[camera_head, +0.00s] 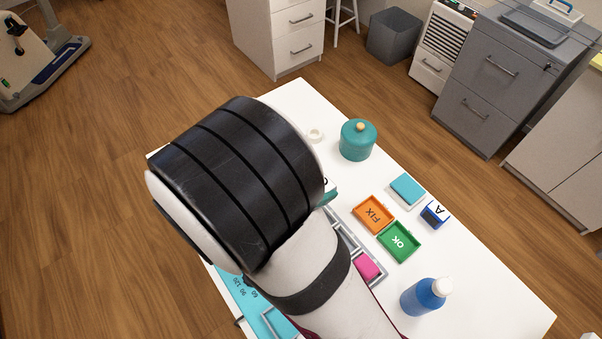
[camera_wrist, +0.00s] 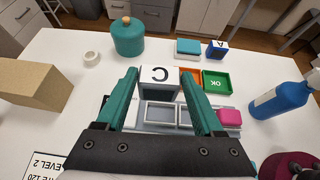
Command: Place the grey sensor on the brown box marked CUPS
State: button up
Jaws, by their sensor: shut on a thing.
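A plain brown box (camera_wrist: 36,88) stands on the table at the left of the wrist view, apart from my gripper. No CUPS marking shows on its visible faces. In the head view my arm hides the brown box and most of the gripper and sensor.
The grey tray (camera_head: 381,276) holds a pink block (camera_head: 367,267). Nearby are an orange FIX tray (camera_head: 372,214), green OK tray (camera_head: 399,241), blue block marked A (camera_head: 435,214), teal jar (camera_head: 358,140), tape roll (camera_wrist: 92,58) and blue bottle (camera_head: 421,297). White table between brown box and jar is mostly clear.

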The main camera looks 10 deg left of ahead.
jog(key=w+a+r+n+t+y, duration=0.1)
jog(key=w+a+r+n+y, duration=0.15)
jog(key=w, duration=0.45)
jog(key=w+a+r+n+t+y, duration=0.1)
jog(key=w+r+n+y, duration=0.2)
jog(key=w, duration=0.3)
jog(key=w+a+r+n+t+y, duration=0.1)
jog(key=w+a+r+n+y, duration=0.15)
jog(key=w, duration=0.45)
jog(key=shift+n, duration=0.3)
jog(key=a+f, duration=0.6)
jog(key=a, duration=0.1)
jog(key=a+f, duration=0.3)
jog(key=a, duration=0.1)
jog(key=shift+w+a+f, duration=0.2)
jog(key=shift+f, duration=0.3)
jog(key=shift+f, duration=0.1)
jog(key=o, duration=1.4)
jog(key=shift+o, duration=0.2)
